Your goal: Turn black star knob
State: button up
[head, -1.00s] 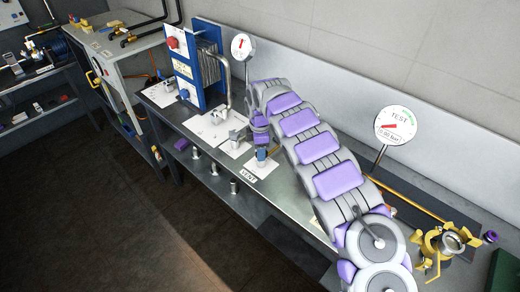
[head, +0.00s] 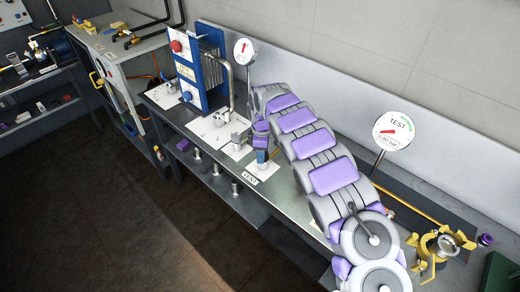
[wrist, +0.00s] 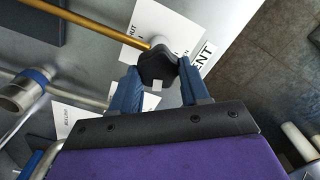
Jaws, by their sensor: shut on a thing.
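The black star knob (wrist: 157,66) shows in the wrist view, at the end of a brass rod and over a white label plate marked VENT (wrist: 170,35). My gripper (wrist: 160,85) has its two blue fingers on either side of the knob and is shut on it. In the head view my gripper (head: 262,157) points down at the bench beside the VENT label (head: 250,180). The knob is hidden there behind my gripper and arm.
A blue plate heat exchanger (head: 188,70) stands left on the bench. A round gauge (head: 243,50) is behind my gripper, and a TEST gauge (head: 394,131) is right of my arm. Yellow clamp fittings (head: 440,247) lie at the right end. The floor in front is clear.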

jog(key=m+p, duration=0.1)
jog(key=m, duration=0.1)
jog(key=m+p, duration=0.2)
jog(key=m, duration=0.1)
jog(key=shift+w+d+r+m, duration=0.2)
jog(key=shift+d+m, duration=0.05)
jog(key=shift+m, duration=0.05)
jog(key=m+p, duration=0.1)
jog(key=m, duration=0.1)
jog(key=m+p, duration=0.1)
jog(key=m, duration=0.2)
jog(key=shift+f+m, duration=0.2)
jog(key=shift+m, duration=0.1)
jog(key=m+p, duration=0.1)
jog(key=m, duration=0.5)
jog(key=shift+s+d+p, duration=0.1)
jog(key=shift+p, duration=0.25)
jog(key=shift+f+m, duration=0.1)
jog(key=shift+m, duration=2)
jog(key=shift+s, duration=0.1)
jog(key=o, duration=0.8)
jog(key=shift+s, duration=0.1)
jog(key=shift+o, duration=1.3)
jog(key=shift+a, duration=0.2)
